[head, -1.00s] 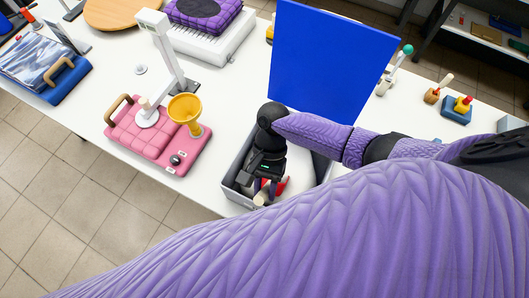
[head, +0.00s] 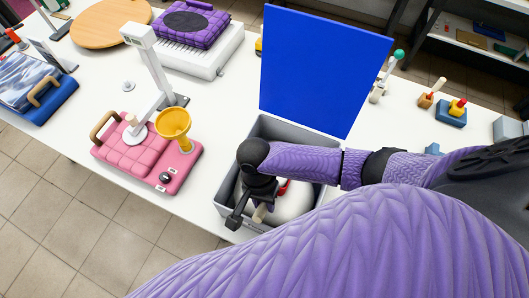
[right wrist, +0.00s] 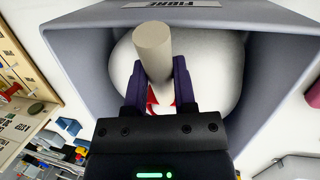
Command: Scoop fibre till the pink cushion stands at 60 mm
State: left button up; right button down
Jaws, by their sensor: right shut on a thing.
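The pink cushion (head: 120,160) lies flat on the white table at left, quilted, with a brown handle. A yellow funnel (head: 173,124) stands at its right side, and a white post gauge with a round foot (head: 135,134) rests over it. The grey bin (head: 228,190), marked FIBRE in the right wrist view (right wrist: 75,60), holds a white fibre mound (head: 293,203). My right gripper (head: 262,200) is over the bin. It is shut on the beige handle (right wrist: 153,50) of a red scoop (right wrist: 152,100); the scoop is mostly hidden by the fingers. My left gripper is out of view.
A blue upright panel (head: 322,70) stands behind the bin. A purple cushion on a white unit (head: 200,50), a round wooden board (head: 110,22) and a blue bagged item (head: 40,95) are farther left. Small tools stand at right. Table between cushion and bin is clear.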

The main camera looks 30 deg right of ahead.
jog(key=shift+s+a+r+t+h+p, duration=0.15)
jog(key=shift+r+t+h+p, duration=0.25)
jog(key=shift+p, duration=0.45)
jog(key=shift+s+a+r+t+h+p, duration=0.15)
jog(key=shift+r+t+h+p, duration=0.2)
jog(key=shift+p, duration=0.45)
jog(key=r+p, duration=0.1)
jog(key=a+r+h+p, duration=0.1)
jog(key=p, duration=0.1)
jog(key=shift+s+t, duration=0.35)
jog(key=shift+s+a+r+t+h+p, duration=0.3)
jog(key=shift+r+h+p, duration=0.3)
jog(key=shift+p, duration=0.35)
